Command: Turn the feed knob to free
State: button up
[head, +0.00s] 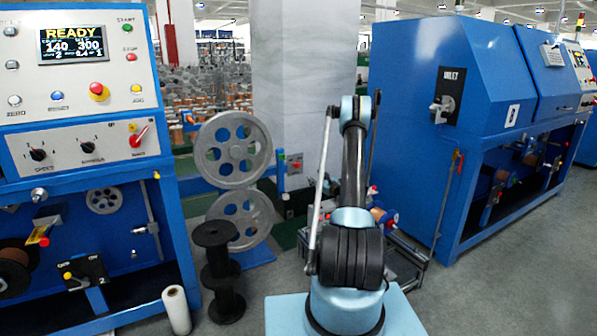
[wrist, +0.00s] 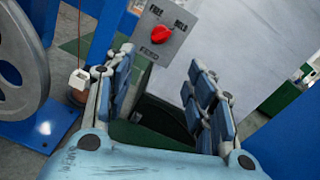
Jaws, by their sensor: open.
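The feed knob (wrist: 159,34) is a small red knob on a grey plate (wrist: 176,41) marked FREE, HELD and FEED in the wrist view. FREE is at the plate's upper left and HELD at its upper right. The knob's exact setting is hard to read. In the head view a small grey box with a red knob (head: 295,164) shows beside the white pillar. My gripper (wrist: 161,62) is open and empty, its fingers spread wide. The knob appears beyond the fingertips, between them and apart from them. In the head view my arm hides the gripper.
A spoked grey wheel (wrist: 18,60) stands left in the wrist view; two such wheels (head: 233,150) show in the head view. Blue machines stand left (head: 166,190) and right (head: 400,110). A black spool (head: 224,275) and white roll (head: 176,310) stand on the floor.

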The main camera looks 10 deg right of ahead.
aim_at(297, 166)
jog(key=x, duration=1.7)
jog(key=shift+w+a, duration=0.1)
